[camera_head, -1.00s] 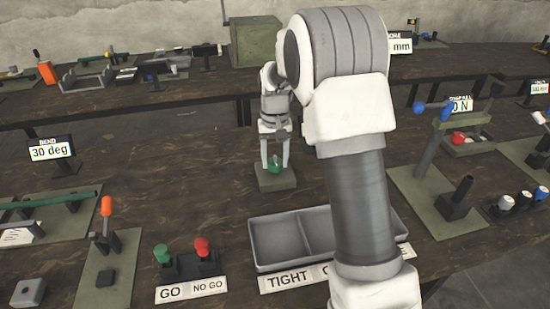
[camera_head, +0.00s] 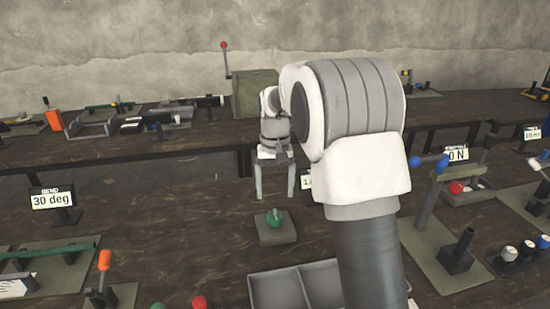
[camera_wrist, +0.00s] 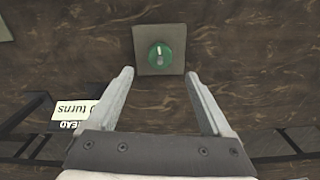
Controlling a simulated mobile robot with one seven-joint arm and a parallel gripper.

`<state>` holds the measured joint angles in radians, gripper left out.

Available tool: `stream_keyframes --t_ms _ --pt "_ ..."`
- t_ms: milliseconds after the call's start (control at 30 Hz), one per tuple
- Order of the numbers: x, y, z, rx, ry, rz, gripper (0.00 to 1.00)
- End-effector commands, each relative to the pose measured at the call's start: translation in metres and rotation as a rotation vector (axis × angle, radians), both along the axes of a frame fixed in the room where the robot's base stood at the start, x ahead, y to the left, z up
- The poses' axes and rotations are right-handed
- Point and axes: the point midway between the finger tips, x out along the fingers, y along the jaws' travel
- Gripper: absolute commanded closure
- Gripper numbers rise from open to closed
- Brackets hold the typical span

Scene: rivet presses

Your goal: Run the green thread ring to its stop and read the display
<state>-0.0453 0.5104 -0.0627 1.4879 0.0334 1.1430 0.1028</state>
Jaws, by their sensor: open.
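The green thread ring (camera_head: 275,220) sits on a square grey-green base (camera_head: 278,236) on the near bench. In the wrist view the ring (camera_wrist: 160,56) shows from above as a green disc with a pale mark, on its base (camera_wrist: 175,38). My gripper (camera_head: 275,196) is open and empty, above the ring and apart from it. In the wrist view its two fingers (camera_wrist: 160,72) are spread wide. A display (camera_wrist: 80,113) reading "0 turns" shows upside down at the left of the wrist view, its first characters partly hidden by my finger. In the head view a display edge (camera_head: 306,181) is mostly hidden behind my arm.
A grey two-compartment tray (camera_head: 252,290) lies in front of the ring's base. A display reading "30 deg" (camera_head: 53,199) stands at left. A blue-handled lever stand (camera_head: 428,208) is at right.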

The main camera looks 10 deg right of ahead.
Motion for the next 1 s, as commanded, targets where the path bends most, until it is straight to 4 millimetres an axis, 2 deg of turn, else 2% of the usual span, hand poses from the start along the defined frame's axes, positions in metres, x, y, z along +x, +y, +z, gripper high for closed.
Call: stream_keyframes --t_ms 33,200,400,600,1000 --pt "0.001 0.0 0.017 0.0 -0.005 0.0 0.16" --pt "0.001 0.0 0.055 0.0 -0.004 0.0 0.16" --pt "0.0 0.0 0.083 0.0 -0.002 0.0 0.16" --pt "0.0 0.0 0.092 0.0 0.0 0.0 0.16" --pt "0.0 0.0 0.092 0.0 0.0 0.0 0.16"
